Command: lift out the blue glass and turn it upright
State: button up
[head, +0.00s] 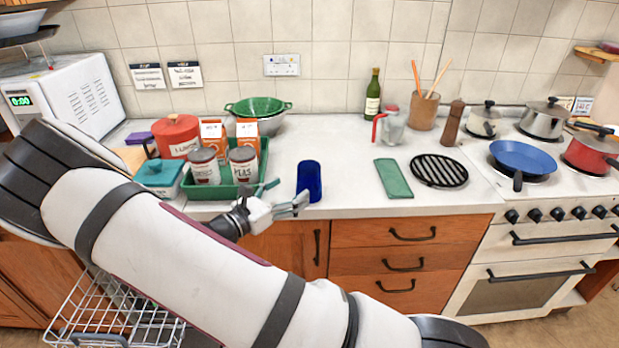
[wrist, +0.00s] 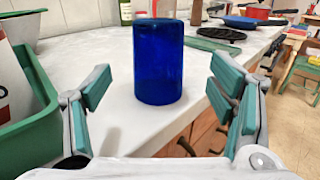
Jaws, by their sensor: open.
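The blue glass (head: 309,181) stands on end on the white worktop near its front edge, just right of the green tray. Which end is its mouth I cannot tell for sure. In the wrist view the glass (wrist: 158,62) is whole and centred between my fingers, touching neither. My gripper (head: 287,198) is open and empty, just left of the glass and close to it at the worktop's front edge. In the wrist view my gripper (wrist: 160,92) has its teal pads spread wider than the glass.
The green tray (head: 219,191) with jars and cartons stands close on the left; its wall (wrist: 30,132) is beside my left finger. The worktop behind the glass is clear.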

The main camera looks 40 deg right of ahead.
aim_at(302, 182)
jog(key=d, duration=0.2)
jog(key=w+d, duration=0.1)
jog(key=d, duration=0.5)
jog(key=shift+w+f+p, duration=0.15)
jog(key=shift+w+p, duration=0.25)
jog(key=shift+c, duration=0.3)
jog(key=c, duration=1.3)
jog(key=shift+c, duration=1.1)
